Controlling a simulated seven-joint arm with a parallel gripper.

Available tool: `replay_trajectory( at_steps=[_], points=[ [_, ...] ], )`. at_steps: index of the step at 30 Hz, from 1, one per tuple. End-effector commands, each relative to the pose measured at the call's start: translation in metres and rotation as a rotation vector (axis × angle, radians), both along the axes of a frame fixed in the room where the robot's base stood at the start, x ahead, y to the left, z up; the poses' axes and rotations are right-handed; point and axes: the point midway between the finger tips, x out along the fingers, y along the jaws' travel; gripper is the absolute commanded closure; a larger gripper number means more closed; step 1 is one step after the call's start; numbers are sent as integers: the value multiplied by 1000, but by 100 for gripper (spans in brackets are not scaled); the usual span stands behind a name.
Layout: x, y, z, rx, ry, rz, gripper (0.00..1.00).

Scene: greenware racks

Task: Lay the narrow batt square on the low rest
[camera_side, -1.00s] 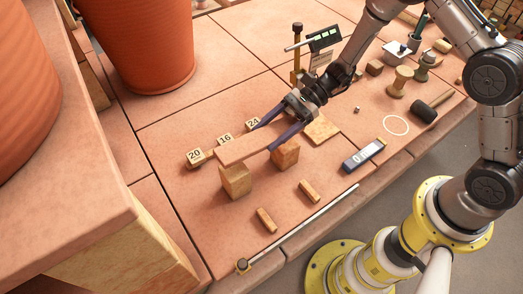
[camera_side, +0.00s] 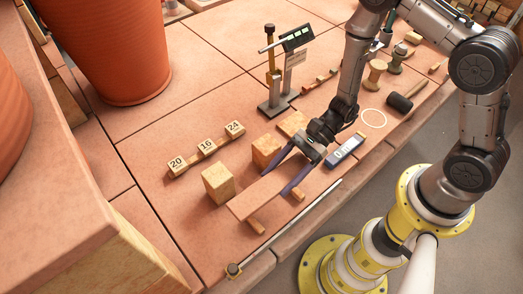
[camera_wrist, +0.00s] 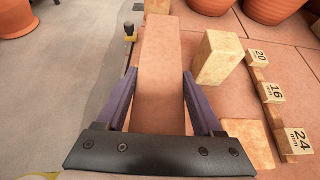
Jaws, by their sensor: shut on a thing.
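The narrow batt (camera_side: 256,199) is a flat terracotta-coloured slab. My gripper (camera_side: 278,181) is shut on it across its long sides, near one end. In the wrist view the batt (camera_wrist: 160,60) runs away from my gripper (camera_wrist: 160,85) between the two purple fingers. The low rest shows as two short wooden strips, one (camera_side: 256,227) near the batt's far end and one (camera_side: 298,194) by the fingers. The batt lies over both strips and covers most of them. I cannot tell whether it touches them.
Two taller wooden blocks, one (camera_side: 217,184) to the left and one (camera_side: 266,151) further back, stand close behind the batt. Number tiles (camera_side: 206,147) lie beyond. A metal rod (camera_side: 290,225) runs in front. A blue-grey device (camera_side: 345,151) sits to the right.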

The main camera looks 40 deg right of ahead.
Motion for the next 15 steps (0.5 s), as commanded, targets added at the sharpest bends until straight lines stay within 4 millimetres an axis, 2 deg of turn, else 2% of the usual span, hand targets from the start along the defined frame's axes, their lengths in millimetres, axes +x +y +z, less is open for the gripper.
replay_trajectory(
  at_steps=[3, 15],
  points=[
    [-15, 1, -1, -10, -3, -2, 100],
    [-15, 2, 0, -23, -4, 3, 100]
  ],
)
